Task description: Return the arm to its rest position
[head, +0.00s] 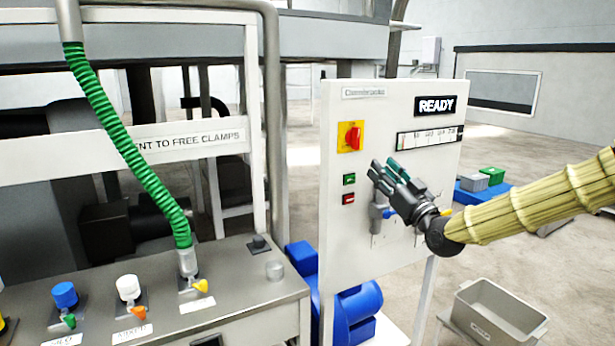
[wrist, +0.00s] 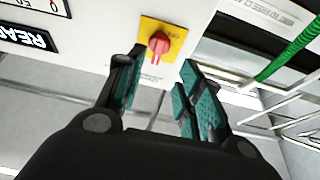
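My gripper (head: 381,172) is in front of the lower part of the white control panel (head: 345,237) in the head view, with my sleeved arm coming in from the right. In the wrist view my gripper (wrist: 158,88) has its two green-padded fingers apart, with nothing between them. A red rotary switch on a yellow plate (head: 350,137) is on the panel above and left of the gripper. The switch also shows in the wrist view (wrist: 159,43), beyond the fingertips. Whether any finger touches the panel cannot be told.
The panel has a READY display (head: 437,105), a green button (head: 349,179) and a red button (head: 348,198). A grey bench (head: 235,290) with valves and a green hose (head: 125,150) stands left. A grey bin (head: 500,312) is at lower right. Open floor lies behind.

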